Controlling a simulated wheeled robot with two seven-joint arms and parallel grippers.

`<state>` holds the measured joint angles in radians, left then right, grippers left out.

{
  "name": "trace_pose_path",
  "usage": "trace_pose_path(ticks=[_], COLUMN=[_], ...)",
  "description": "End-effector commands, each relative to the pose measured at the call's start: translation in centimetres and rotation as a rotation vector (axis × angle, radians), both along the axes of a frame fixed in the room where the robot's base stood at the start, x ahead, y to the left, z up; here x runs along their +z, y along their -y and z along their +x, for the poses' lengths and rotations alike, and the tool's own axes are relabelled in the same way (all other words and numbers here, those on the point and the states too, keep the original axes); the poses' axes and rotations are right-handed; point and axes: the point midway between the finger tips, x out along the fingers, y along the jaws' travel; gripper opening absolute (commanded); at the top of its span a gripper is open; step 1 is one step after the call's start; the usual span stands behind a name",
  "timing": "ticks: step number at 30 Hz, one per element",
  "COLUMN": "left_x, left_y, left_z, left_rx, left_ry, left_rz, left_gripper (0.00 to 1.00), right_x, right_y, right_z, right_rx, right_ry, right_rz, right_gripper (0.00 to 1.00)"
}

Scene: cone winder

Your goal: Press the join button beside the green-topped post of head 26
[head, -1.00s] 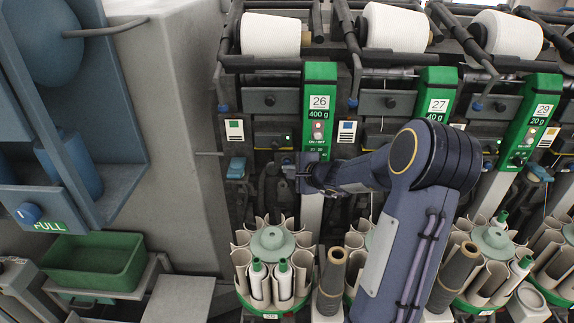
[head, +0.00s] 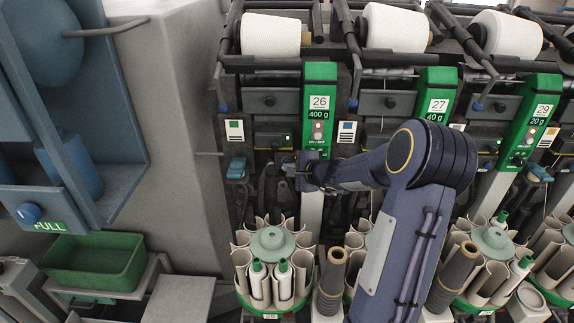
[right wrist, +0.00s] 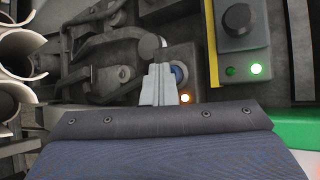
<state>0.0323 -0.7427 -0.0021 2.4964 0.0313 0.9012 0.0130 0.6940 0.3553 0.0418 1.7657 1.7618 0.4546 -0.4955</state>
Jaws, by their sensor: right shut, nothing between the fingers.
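The green-topped post of head 26 (head: 320,112) stands left of centre in the head view, with its number plate on it. My right gripper (head: 286,168) is at the left side of this post, below the green top. In the right wrist view its grey fingers (right wrist: 158,84) are shut and empty. Their tips are beside a round blue button (right wrist: 179,75), which they partly cover. I cannot tell whether they touch it. My left gripper is not in view.
Posts of head 27 (head: 436,97) and head 29 (head: 532,120) stand to the right. A round bobbin magazine (head: 270,243) sits below the gripper. Dark linkages crowd the left.

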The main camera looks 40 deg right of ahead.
Motion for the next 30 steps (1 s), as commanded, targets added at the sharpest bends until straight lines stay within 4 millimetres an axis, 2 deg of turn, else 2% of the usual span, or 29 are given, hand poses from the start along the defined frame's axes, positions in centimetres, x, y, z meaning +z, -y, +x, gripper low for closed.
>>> trace_pose_path(ticks=[13, 23, 30], left_x=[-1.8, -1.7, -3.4], left_y=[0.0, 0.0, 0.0], left_z=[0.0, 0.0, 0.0], left_rx=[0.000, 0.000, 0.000], left_ry=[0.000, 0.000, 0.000], left_rz=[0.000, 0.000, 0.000], left_gripper=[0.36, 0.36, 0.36], right_x=[-0.2, 0.0, -0.3], right_y=[-1.0, -1.1, -2.3], right_z=[-1.2, -1.4, -2.7], right_rx=[-0.001, 0.000, 0.000], right_ry=[0.002, 0.000, 0.001], right_rz=[0.000, 0.000, -0.002], right_gripper=[0.00, 0.00, 0.00])
